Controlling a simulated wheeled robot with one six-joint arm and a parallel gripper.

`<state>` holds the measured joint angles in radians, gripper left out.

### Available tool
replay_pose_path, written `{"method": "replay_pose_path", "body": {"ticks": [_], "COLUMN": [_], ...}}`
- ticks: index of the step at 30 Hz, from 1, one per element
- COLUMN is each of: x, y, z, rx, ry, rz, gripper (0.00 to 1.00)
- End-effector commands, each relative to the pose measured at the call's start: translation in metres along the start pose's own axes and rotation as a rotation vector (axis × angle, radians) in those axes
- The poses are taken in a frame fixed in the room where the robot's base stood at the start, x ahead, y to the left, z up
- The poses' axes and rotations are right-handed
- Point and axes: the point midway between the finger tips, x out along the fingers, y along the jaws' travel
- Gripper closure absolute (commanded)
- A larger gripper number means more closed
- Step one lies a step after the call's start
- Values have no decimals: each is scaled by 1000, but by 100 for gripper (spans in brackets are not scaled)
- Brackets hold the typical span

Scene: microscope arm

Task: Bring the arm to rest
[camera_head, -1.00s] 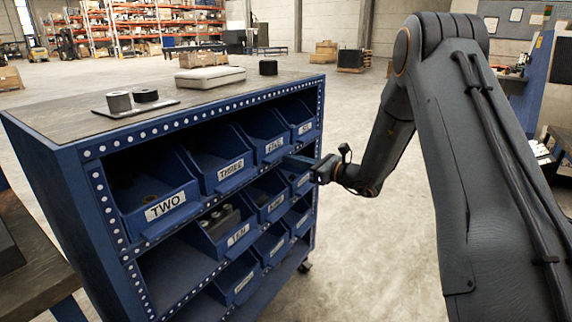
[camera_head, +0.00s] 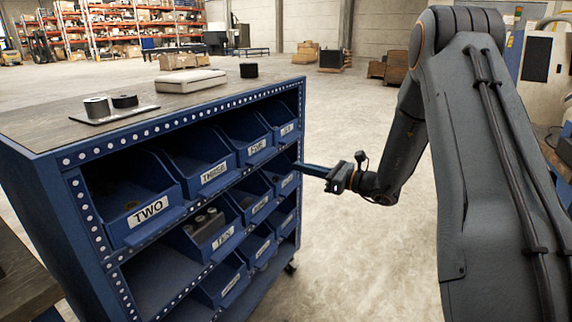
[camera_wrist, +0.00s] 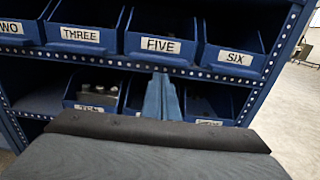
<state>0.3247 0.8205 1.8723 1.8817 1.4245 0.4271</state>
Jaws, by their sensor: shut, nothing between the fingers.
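My gripper (camera_head: 318,171) is at the end of my dark arm, in front of the right part of the blue bin rack. Its long blue fingers are together with nothing between them, and they point at the rack. In the wrist view, the shut fingers (camera_wrist: 161,97) show in front of the lower row of bins, below the bin labelled FIVE (camera_wrist: 161,45). In the head view the fingertips lie close to the rack's right edge; whether they touch anything I cannot tell.
The blue rack (camera_head: 70,178) holds labelled bins, with TWO (camera_head: 150,210) nearest. Dark cylinders (camera_head: 97,107), a grey case (camera_head: 190,81) and a black cylinder (camera_head: 249,70) stand on its top. The floor (camera_head: 345,260) right of the rack is clear.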

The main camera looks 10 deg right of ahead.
Motion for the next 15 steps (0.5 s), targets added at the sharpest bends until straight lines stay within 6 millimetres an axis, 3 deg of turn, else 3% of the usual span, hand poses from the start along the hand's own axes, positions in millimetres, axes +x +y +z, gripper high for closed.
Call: {"method": "replay_pose_path", "body": {"ticks": [3,10,13,15], "x": [-21,-37,-34,-31], "y": [0,4,26,57], "z": [-1,0,4,7], "rx": [1,-2,-29,-71], "ry": [1,7,52,117], "rz": [-2,10,65,145], "gripper": [100,100,100,100]}}
